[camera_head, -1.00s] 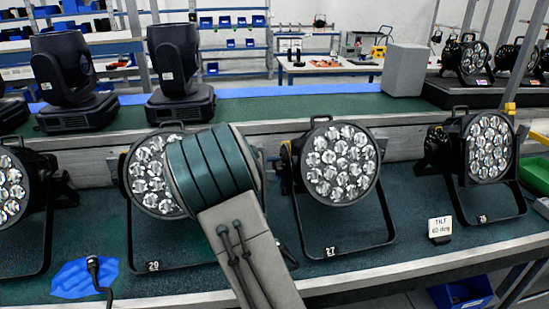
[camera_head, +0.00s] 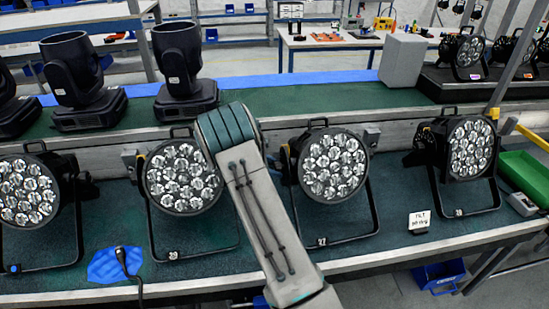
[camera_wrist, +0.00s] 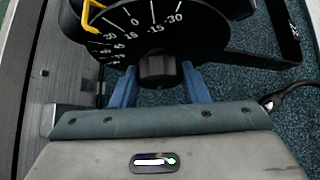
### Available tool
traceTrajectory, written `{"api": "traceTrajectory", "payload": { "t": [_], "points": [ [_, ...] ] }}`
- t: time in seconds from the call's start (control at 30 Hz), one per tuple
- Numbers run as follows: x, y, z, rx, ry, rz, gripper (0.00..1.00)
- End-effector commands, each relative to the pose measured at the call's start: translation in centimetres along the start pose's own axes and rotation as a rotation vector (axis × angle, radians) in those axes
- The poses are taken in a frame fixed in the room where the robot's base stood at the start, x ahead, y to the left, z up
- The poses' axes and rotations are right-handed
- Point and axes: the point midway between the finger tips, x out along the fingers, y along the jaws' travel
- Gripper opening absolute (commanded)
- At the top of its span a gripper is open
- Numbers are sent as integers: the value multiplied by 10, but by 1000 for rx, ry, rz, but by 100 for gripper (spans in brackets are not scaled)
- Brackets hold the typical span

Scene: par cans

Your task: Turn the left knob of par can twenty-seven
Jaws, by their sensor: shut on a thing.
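Par can twenty-seven (camera_head: 333,165) stands on the green bench in the head view, its lens face forward, with the label 27 on its bracket. In the wrist view a black knob (camera_wrist: 157,68) sits at the lower edge of a black dial (camera_wrist: 140,38) with white degree numbers. A yellow pointer (camera_wrist: 90,18) lies at the dial's left side. My gripper (camera_wrist: 158,76) has its blue fingers on both sides of the knob and is shut on it. In the head view my gripper is hidden behind my arm.
Par can 29 (camera_head: 183,178) stands close on the left of my arm, another par can (camera_head: 467,150) farther right. A small sign (camera_head: 419,221) stands between 27 and the right can. A blue cloth (camera_head: 105,268) and black cable lie at front left.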

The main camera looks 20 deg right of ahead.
Motion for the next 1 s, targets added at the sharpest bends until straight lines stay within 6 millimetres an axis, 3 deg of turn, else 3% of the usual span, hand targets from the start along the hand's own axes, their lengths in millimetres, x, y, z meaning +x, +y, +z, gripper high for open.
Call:
{"api": "traceTrajectory", "payload": {
  "t": [0.5, 1.0],
  "points": [
    [1, 2, 0, -211, -1, -185, 18],
    [1, 2, -1, -234, -2, -205, 18]
  ]
}}
